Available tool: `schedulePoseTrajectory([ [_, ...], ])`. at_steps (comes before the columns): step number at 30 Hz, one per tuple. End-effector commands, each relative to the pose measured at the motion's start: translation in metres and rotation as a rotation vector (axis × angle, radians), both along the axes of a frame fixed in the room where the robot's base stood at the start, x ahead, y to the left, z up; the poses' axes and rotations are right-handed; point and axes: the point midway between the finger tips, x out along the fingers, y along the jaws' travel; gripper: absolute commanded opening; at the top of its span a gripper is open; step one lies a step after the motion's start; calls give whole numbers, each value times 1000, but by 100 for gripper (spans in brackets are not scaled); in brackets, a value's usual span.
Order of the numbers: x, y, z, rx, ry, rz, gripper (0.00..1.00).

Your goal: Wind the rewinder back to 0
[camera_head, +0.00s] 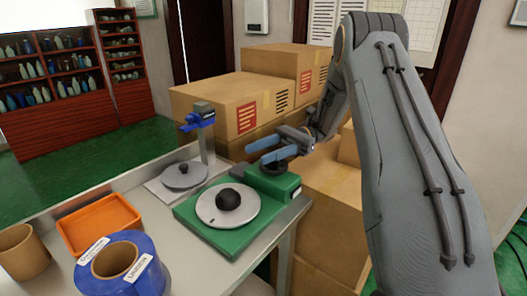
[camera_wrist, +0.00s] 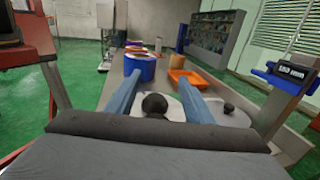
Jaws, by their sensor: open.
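A green machine (camera_head: 222,241) stands at the right end of the bench. It carries a pale round disc (camera_head: 245,211) with a black ball knob (camera_head: 228,199), and a green box (camera_head: 284,187) with a dark round part on top. Left of it, a stand (camera_head: 206,146) has a grey disc with a small knob (camera_head: 184,168) and a blue head (camera_head: 200,120). I cannot tell which part is the rewinder's dial. My gripper (camera_head: 259,150) is open, blue-fingered and empty, above the green machine's back side. In the wrist view the ball knob (camera_wrist: 155,104) shows between the fingers (camera_wrist: 158,84), apart from them.
A blue roll (camera_head: 140,262) with a brown core, an orange tray (camera_head: 100,226) and a brown cup (camera_head: 22,254) are on the left of the bench. Cardboard boxes (camera_head: 236,105) are stacked behind. The blue display head (camera_wrist: 291,75) stands at right in the wrist view.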

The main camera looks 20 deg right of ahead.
Motion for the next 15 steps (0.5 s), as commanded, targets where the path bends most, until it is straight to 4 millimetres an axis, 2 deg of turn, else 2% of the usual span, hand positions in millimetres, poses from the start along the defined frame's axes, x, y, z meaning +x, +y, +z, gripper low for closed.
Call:
schedulePoseTrajectory([
  [1,-1,0,7,1,1,0,48],
  [15,-1,0,40,0,0,0,48],
])
